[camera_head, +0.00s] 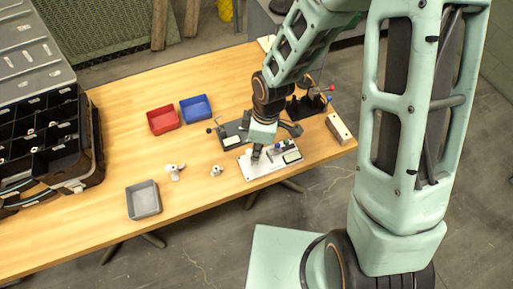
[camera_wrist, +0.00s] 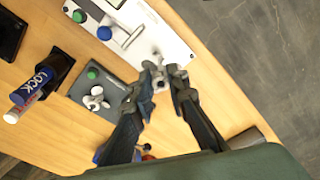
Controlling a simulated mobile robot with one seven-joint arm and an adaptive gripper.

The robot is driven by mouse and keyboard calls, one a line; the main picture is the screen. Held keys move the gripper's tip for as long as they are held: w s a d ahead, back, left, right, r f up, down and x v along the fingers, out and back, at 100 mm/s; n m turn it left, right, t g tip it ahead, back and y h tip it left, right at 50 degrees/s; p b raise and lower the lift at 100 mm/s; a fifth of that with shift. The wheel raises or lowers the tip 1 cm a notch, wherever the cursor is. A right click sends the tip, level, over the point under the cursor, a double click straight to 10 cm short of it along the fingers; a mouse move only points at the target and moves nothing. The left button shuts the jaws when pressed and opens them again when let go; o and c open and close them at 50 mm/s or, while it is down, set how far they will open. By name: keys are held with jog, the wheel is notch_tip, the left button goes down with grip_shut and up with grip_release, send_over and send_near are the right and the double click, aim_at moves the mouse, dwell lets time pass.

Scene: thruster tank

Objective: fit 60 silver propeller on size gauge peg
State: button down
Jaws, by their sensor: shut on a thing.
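My gripper (camera_head: 256,153) is low over the white gauge board (camera_head: 252,172) at the table's front right. In the wrist view my gripper (camera_wrist: 163,72) is shut on a small silver propeller (camera_wrist: 159,82), held at the near edge of the white board (camera_wrist: 165,28). The fingers hide part of it, and I cannot tell whether it is around a peg or above one. Another silver propeller (camera_wrist: 97,98) lies on a dark grey plate (camera_wrist: 115,87) beside the board. No size marking is readable.
Two pale propellers, one larger (camera_head: 175,171) and one smaller (camera_head: 216,170), stand left of the board. A red bin (camera_head: 163,119), blue bin (camera_head: 196,108) and grey tray (camera_head: 144,200) are farther left.

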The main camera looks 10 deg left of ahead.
jog(key=shift+f, duration=0.2)
jog(key=shift+f+b, duration=0.55)
jog(key=shift+b, duration=0.1)
jog(key=shift+f, duration=0.15)
jog(key=shift+f+b, duration=0.5)
jog(key=shift+b, duration=0.1)
jog(key=shift+f, duration=0.2)
jog(key=shift+f+b, duration=0.5)
jog(key=shift+b, duration=0.15)
jog(key=shift+f, duration=0.1)
dwell(0.4)
jog(key=shift+f+b, duration=0.35)
jog(key=shift+b, duration=0.05)
